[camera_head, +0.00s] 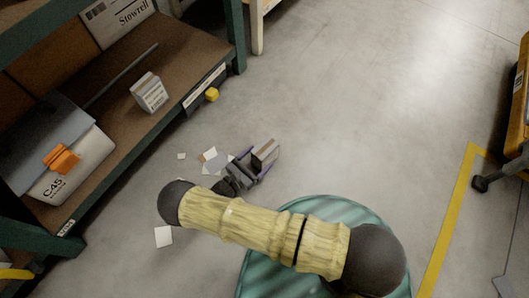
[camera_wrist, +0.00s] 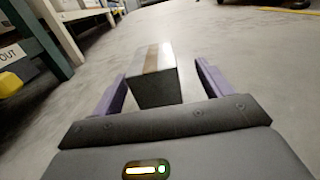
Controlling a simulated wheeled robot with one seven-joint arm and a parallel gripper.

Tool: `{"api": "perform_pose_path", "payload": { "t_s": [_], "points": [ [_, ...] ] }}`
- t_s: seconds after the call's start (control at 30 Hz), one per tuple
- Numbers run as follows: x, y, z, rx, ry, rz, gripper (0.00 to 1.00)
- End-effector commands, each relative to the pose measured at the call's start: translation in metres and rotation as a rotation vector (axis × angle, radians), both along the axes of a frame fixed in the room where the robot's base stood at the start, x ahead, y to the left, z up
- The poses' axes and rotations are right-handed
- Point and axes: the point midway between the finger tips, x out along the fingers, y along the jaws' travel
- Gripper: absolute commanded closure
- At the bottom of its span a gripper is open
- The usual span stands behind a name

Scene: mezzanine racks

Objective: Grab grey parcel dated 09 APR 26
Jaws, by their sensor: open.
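A grey box-shaped parcel (camera_head: 267,149) with a tan tape strip shows just beyond and between my gripper's fingers in the head view. It also shows in the wrist view (camera_wrist: 155,88), with a dark near face. My gripper (camera_head: 259,159) is open, with one purple finger on each side of the parcel and a visible gap on the right. The fingers (camera_wrist: 160,75) do not press on it. No date can be read on this parcel. A second small grey parcel (camera_head: 149,93) with a printed label sits on the shelf; its date is too small to read.
The brown rack shelf (camera_head: 118,110) at left holds a white C45 bag (camera_head: 72,170) and a Stowrell box (camera_head: 115,18). A yellow-orange cart (camera_head: 517,110) stands right.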

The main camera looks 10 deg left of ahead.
Motion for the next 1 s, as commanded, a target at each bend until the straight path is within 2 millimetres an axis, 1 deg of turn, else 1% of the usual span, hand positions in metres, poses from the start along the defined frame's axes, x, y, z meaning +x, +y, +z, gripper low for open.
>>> {"api": "perform_pose_path", "payload": {
  "t_s": [0.33,0.47,0.6,0.7,0.8,1.0],
  "points": [
    [0.002,-0.001,-0.001,0.001,0.001,0.0,0.22],
    [0.014,-0.006,-0.003,0.001,0.0,-0.004,0.22],
    [0.035,-0.013,-0.005,0.001,-0.001,-0.004,0.22],
    [0.044,-0.02,-0.004,0.001,0.0,-0.003,0.22],
    [0.048,-0.022,-0.004,0.001,0.001,-0.001,0.22],
    [0.048,-0.022,-0.004,0.001,0.0,-0.001,0.22]
  ]
}}
